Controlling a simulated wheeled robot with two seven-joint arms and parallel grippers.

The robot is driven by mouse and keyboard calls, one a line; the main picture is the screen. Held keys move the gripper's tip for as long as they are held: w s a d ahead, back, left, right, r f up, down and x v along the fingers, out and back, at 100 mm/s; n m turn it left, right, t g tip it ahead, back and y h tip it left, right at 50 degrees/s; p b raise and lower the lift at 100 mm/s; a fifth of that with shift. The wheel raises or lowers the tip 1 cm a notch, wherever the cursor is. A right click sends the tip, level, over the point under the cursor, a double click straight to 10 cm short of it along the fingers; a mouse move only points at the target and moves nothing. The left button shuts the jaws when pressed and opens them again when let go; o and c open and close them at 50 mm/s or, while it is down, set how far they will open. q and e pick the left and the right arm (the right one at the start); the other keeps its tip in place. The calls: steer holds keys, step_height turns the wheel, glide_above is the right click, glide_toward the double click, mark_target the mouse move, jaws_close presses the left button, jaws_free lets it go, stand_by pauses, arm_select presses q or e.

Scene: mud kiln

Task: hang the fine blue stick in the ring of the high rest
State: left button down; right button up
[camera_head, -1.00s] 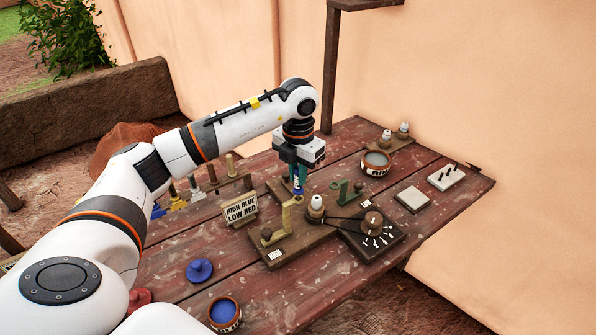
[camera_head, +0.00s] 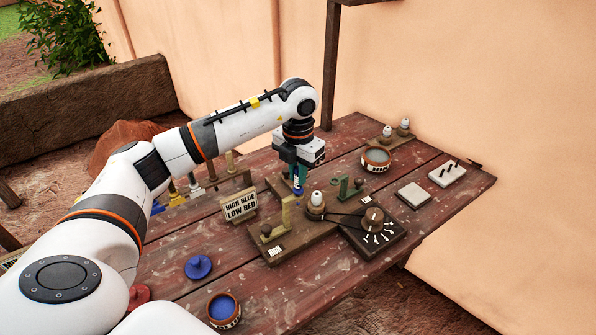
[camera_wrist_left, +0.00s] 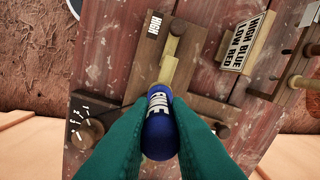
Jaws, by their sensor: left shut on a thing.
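My left gripper (camera_head: 298,172) is shut on the fine blue stick (camera_head: 298,188) above the wooden board. In the left wrist view, the stick's blue end (camera_wrist_left: 158,138) with a white label shows between the two teal fingers (camera_wrist_left: 158,125). The yellow high rest (camera_head: 288,213) stands on the board just left of and in front of the stick. It also shows in the left wrist view (camera_wrist_left: 168,62), beyond the stick and beside a tag reading HIGH. Its ring is not clear, and I cannot tell whether the stick touches it. My right gripper is not in view.
A green rest (camera_head: 345,189) and a white-topped knob (camera_head: 316,204) stand close right of the stick. A dark dial block (camera_head: 373,235) is at the board's right. A sign (camera_head: 240,207) reads HIGH BLUE, LOW RED. A blue-filled bowl (camera_head: 224,310) stands at the front.

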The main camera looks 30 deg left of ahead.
arm_select(q)
steer(key=shift+f+b, duration=0.35)
steer(key=shift+f, duration=0.05)
stand_by(0.4)
steer(key=c, duration=0.8)
jaws_free()
steer(key=shift+r, duration=0.15)
steer(key=shift+r+p, duration=2.55)
steer(key=shift+r, duration=1.1)
